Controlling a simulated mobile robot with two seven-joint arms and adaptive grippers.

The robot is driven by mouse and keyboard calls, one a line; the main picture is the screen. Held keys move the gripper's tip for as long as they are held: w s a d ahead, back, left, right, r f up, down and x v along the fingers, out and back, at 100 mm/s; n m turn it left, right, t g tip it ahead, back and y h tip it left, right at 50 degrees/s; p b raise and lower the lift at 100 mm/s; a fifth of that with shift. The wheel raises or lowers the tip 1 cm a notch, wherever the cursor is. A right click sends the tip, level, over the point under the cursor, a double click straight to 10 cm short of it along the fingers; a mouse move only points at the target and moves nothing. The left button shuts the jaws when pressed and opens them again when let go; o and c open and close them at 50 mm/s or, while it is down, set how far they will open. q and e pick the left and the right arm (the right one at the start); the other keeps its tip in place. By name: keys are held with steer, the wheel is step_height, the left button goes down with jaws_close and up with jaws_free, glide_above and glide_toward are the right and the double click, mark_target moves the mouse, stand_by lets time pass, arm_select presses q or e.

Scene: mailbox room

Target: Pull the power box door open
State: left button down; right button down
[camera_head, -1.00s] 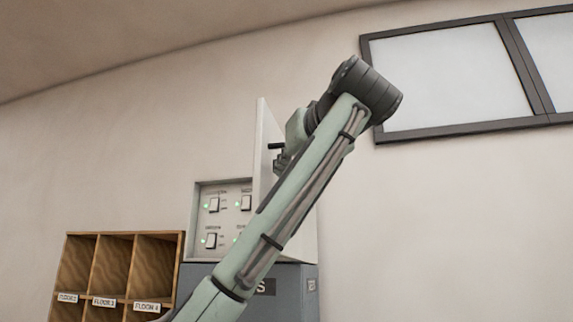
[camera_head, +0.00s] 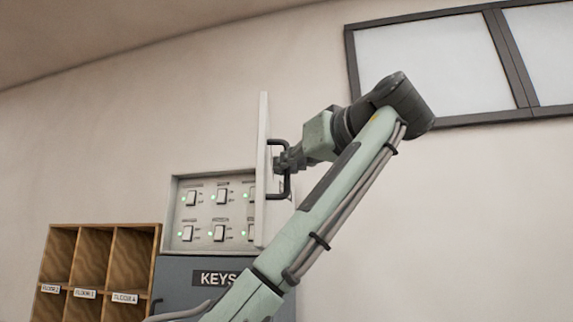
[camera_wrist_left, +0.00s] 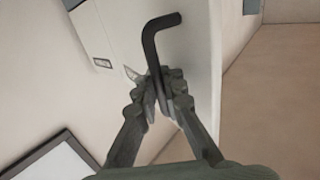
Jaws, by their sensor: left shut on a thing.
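The power box (camera_head: 211,243) is a light grey box on the wall with several switches and green lights inside. Its white door (camera_head: 262,150) stands swung open, seen nearly edge-on. A black bar handle (camera_head: 287,180) sits on the door's outer face. My left gripper (camera_head: 280,164) is shut on this handle from the right of the door. In the left wrist view, the fingers (camera_wrist_left: 163,92) close around the black handle (camera_wrist_left: 150,45), with the white door (camera_wrist_left: 195,40) behind. My right gripper is not in view.
A blue-grey KEYS cabinet (camera_head: 185,285) is below the power box. A wooden pigeonhole shelf (camera_head: 95,265) with floor labels stands at the left. A dark-framed window (camera_head: 440,70) is at the upper right. The wall right of my arm is clear.

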arm_select(q)
steer(key=shift+f, duration=0.1)
steer(key=c, duration=1.9)
jaws_free()
steer(key=shift+s, duration=0.15)
